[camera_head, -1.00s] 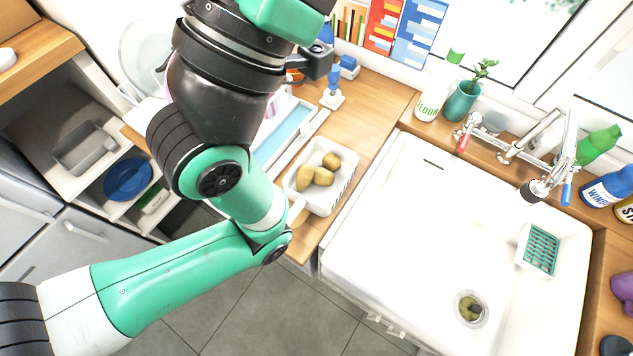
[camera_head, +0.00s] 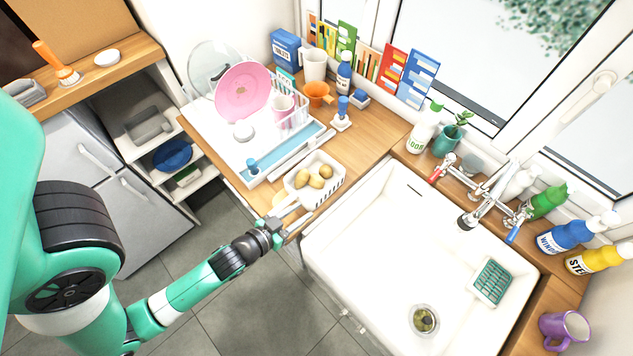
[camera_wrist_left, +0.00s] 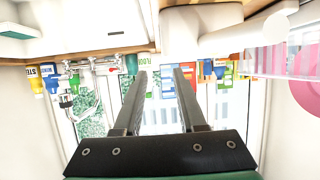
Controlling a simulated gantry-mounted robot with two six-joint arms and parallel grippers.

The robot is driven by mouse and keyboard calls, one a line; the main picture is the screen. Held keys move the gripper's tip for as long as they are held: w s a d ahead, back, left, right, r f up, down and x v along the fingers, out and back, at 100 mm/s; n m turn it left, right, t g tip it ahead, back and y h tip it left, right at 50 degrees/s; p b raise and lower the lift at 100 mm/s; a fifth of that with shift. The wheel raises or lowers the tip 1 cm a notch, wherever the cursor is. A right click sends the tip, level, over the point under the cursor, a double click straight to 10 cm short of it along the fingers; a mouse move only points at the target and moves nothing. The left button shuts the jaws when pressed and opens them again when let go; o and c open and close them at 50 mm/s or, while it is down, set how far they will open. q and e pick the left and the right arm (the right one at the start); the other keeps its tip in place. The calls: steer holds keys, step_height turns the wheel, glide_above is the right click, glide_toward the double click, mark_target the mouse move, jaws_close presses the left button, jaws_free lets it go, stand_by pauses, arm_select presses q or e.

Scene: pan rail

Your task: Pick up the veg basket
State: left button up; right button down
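The veg basket (camera_head: 325,191) is white with slotted sides and stands on the wooden counter left of the sink. It holds several potatoes (camera_head: 316,180), and a pale handle reaches from it toward my left gripper. My left gripper (camera_head: 283,217) is at the counter's front edge, just left of and in front of the basket, close to that handle. In the left wrist view, which looks upside down, my left gripper's two fingers (camera_wrist_left: 160,73) are apart with nothing between them. A white shape with a handle-like arm (camera_wrist_left: 235,38), apparently the basket, shows beyond the fingertips. My right gripper is not in view.
The white sink (camera_head: 385,245) lies right of the basket. Behind the basket are a drying tray (camera_head: 287,155), a pink plate (camera_head: 243,91) and an orange cup (camera_head: 316,93). A floor cleaner bottle (camera_head: 424,130) stands behind the sink. The floor in front is clear.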

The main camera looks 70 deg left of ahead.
mark_target(325, 192)
arm_select(q)
steer(key=x, duration=0.6)
steer(key=shift+w+a+r, duration=0.1)
steer(key=shift+w+a, duration=0.15)
steer(key=shift+x, duration=2.7)
steer(key=shift+s+a, duration=0.15)
steer(key=shift+s, duration=0.05)
jaws_close()
